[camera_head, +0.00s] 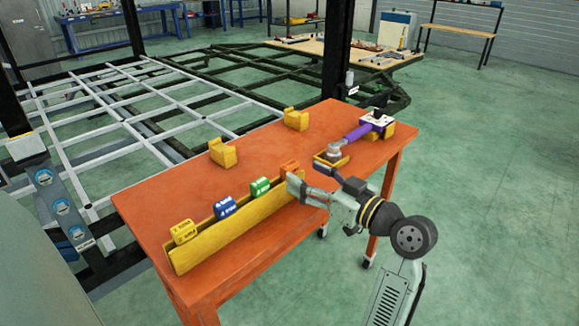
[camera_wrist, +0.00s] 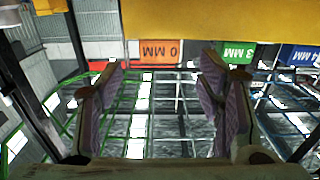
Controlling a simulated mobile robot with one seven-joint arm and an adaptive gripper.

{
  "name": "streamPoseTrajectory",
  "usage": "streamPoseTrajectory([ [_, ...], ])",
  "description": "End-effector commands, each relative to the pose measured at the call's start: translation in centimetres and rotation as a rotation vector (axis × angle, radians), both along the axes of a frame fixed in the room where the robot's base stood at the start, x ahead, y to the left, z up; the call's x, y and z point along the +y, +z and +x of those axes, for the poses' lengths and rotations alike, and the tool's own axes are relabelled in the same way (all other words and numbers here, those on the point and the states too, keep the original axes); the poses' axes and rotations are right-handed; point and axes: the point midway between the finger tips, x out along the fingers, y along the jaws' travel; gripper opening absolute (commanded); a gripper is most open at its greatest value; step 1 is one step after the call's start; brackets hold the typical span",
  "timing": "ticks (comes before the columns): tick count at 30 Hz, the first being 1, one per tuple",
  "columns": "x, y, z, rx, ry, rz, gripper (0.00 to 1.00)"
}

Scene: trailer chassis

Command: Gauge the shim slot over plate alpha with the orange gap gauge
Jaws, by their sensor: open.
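The orange gap gauge (camera_head: 290,166) stands at the right end of a long yellow rack (camera_head: 235,236) on the orange table. In the wrist view its orange label (camera_wrist: 160,51), ending in "0 MM", shows beyond the space between my fingers. My gripper (camera_head: 297,184) is open at that end of the rack, close to the gauge; I cannot tell whether it touches. Both fingers (camera_wrist: 163,70) show apart in the wrist view, with nothing held. I cannot identify plate alpha or its shim slot in either view.
Green (camera_head: 260,187), blue (camera_head: 225,207) and yellow (camera_head: 183,231) gauges share the rack. Two yellow blocks (camera_head: 223,154) (camera_head: 296,120) stand toward the table's far edge. A purple-handled tool (camera_head: 357,133) lies at right. The orange table (camera_head: 180,195) is bare between rack and blocks.

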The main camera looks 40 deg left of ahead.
Motion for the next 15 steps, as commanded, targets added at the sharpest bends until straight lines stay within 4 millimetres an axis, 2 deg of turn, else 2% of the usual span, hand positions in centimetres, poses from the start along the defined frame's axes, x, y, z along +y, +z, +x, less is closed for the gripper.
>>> streamPoseTrajectory([
  [7,1.6,0.1,0.1,0.001,0.000,0.000,0.61],
  [15,5.6,0.2,0.3,0.001,0.002,0.000,0.61],
])
